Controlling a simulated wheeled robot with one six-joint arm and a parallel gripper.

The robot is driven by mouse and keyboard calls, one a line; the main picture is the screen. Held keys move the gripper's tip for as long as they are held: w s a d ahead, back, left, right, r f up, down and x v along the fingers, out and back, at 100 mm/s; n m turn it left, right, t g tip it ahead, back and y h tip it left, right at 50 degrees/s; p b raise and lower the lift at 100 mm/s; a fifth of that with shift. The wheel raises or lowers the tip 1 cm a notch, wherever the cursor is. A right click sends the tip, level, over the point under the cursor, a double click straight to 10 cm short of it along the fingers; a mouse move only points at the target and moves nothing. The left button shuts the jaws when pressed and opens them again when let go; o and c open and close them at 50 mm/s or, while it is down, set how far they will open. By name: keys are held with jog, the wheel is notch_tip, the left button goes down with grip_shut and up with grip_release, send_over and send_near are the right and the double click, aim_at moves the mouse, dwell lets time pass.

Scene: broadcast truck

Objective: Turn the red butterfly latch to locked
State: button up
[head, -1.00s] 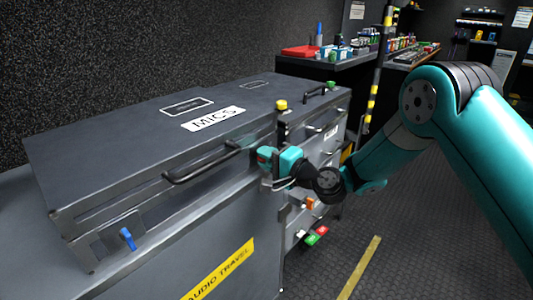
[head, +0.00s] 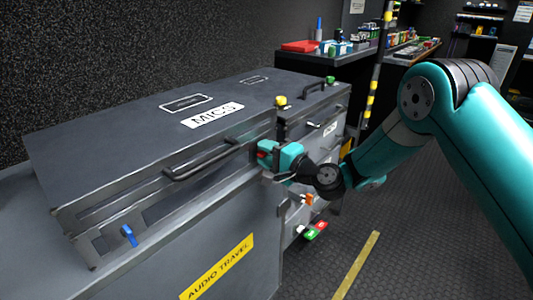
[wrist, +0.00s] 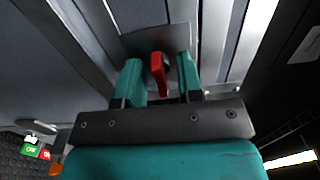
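The red butterfly latch (wrist: 158,75) stands between my gripper's two teal fingers in the wrist view, against a grey metal plate on the case front. My gripper (wrist: 158,78) is open around it, with a narrow gap seen on each side. In the head view a bit of the red latch (head: 262,155) shows at the tip of my gripper (head: 267,160), at the front of the grey case marked MICS (head: 110,135). The gripper hides most of the latch there.
A blue latch (head: 129,236) is on the case's near left front, with a long handle (head: 200,162) between. A yellow-topped post (head: 281,118) stands beside my gripper. Orange, green and red tabs (head: 316,231) sit lower right. Dark floor (head: 420,240) is open at right.

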jog(key=shift+s, duration=0.1)
jog(key=b+v, duration=1.2)
jog(key=v, duration=0.5)
jog(key=shift+d, duration=0.2)
jog(key=shift+s, duration=0.1)
